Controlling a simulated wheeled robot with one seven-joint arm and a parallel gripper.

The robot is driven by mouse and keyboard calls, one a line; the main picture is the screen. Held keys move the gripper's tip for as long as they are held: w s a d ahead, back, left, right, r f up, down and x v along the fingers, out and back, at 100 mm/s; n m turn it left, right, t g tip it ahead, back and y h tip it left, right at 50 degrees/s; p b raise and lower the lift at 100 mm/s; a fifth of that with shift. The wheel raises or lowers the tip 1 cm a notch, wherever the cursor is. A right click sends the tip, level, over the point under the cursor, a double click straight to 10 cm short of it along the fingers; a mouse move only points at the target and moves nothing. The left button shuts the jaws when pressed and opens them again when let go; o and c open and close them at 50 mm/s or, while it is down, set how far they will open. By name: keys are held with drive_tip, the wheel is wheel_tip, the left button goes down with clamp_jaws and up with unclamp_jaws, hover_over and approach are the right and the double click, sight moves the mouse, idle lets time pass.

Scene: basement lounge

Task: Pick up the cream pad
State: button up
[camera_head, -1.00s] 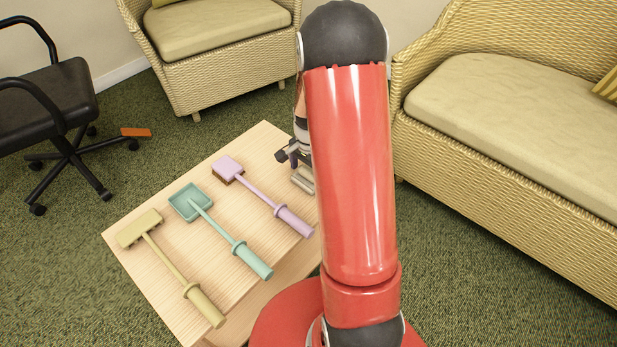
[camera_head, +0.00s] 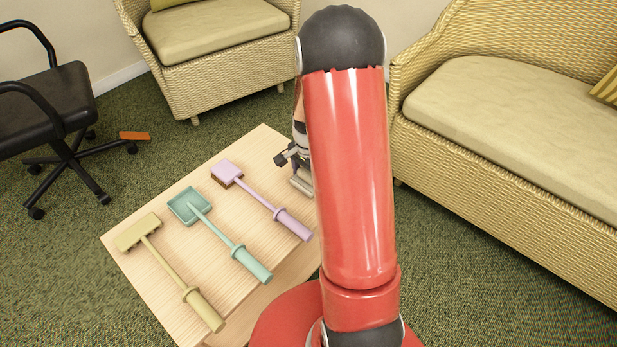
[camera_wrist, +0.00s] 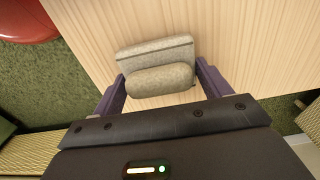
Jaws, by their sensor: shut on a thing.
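The cream pad (camera_wrist: 155,49) is a small, greyish-cream block with a rounded grip (camera_wrist: 160,80) along its near side. In the wrist view it lies between the two dark purple fingers of my gripper (camera_wrist: 160,85), which are shut on the rounded grip. In the head view only part of the pad (camera_head: 301,187) shows, at the table's right side, beside my gripper (camera_head: 291,157). My red arm hides the rest. The pad is at or very close to the tabletop; I cannot tell whether it touches.
On the wooden table (camera_head: 150,275) lie a lilac brush (camera_head: 262,202), a teal scoop (camera_head: 222,235) and a yellow-olive rake-like tool (camera_head: 170,267), left of the pad. A wicker sofa (camera_head: 480,165) stands right, a wicker armchair (camera_head: 230,65) behind, a black office chair (camera_head: 55,110) left.

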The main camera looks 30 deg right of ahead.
wheel_tip(320, 180, up, 20)
drive_tip(key=p, duration=0.1)
drive_tip(key=shift+f, duration=0.1)
